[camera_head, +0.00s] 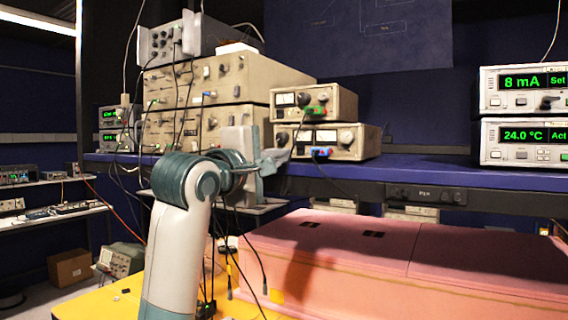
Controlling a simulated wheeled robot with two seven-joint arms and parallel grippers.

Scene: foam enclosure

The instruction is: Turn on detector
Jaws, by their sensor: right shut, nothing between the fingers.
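No unit in view carries a readable detector label, so I cannot tell which one is the detector. Two small beige instruments with meters and knobs, an upper one (346,103) and a lower one (372,143), are stacked on the blue shelf. My right gripper (277,161) is shut and empty. In the picture it lies in front of the shelf edge, just left of and below the lower instrument's front. Whether it touches anything cannot be told. My grey-white arm hides part of the shelf and cables. My left gripper is not in view.
Large beige rack units (262,75) with knobs and hanging cables stand left of the small instruments. Lit displays (523,143) stand at the right on the blue shelf (430,170). A pink foam enclosure (440,255) fills the space below the shelf at right.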

